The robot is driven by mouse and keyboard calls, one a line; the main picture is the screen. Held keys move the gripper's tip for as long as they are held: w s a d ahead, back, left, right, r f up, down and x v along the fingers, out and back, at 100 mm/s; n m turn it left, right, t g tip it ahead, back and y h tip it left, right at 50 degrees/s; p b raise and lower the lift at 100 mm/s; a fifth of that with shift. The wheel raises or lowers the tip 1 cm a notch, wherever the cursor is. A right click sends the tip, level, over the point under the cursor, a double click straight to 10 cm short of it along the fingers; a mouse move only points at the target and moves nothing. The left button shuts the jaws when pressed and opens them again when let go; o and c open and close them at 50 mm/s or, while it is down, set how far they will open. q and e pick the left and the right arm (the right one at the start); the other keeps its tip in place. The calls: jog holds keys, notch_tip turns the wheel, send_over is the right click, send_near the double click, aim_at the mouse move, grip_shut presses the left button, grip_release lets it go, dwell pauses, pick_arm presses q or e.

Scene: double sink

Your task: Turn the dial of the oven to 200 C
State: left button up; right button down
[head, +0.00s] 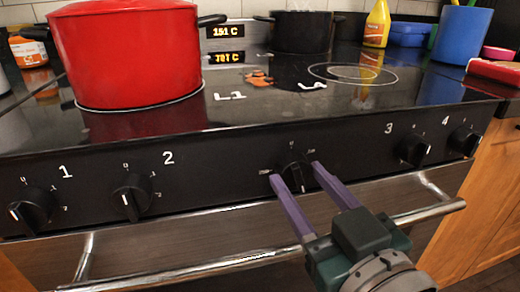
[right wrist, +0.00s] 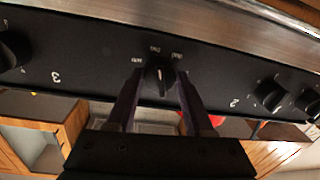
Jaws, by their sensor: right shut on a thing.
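The oven dial (head: 291,175) is a black knob in the middle of the black front panel, with small white markings around it. It also shows in the right wrist view (right wrist: 158,80). My right gripper (head: 296,172) has its two purple fingers on either side of the dial and is shut on it. In the right wrist view the fingers (right wrist: 159,88) flank the knob. An orange display (head: 224,32) behind the cooktop seems to read 151 C, with its reflection below. My left gripper is not in view.
Knobs 1 (head: 33,211), 2 (head: 131,197), 3 (head: 414,150) and 4 (head: 464,142) sit along the same panel. A metal handle bar (head: 190,268) runs below it. A red pot (head: 130,55) and a black pot (head: 302,32) stand on the cooktop.

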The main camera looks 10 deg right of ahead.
jog(key=m, duration=0.5)
jog(key=shift+a+p, duration=0.1)
jog(key=shift+p, duration=0.3)
jog(key=m, duration=0.3)
jog(key=shift+m+t, duration=0.3)
jog(key=shift+m, duration=0.5)
jog(key=shift+h, duration=0.3)
jog(key=shift+c, duration=1.4)
grip_release()
jog(key=shift+s, duration=0.1)
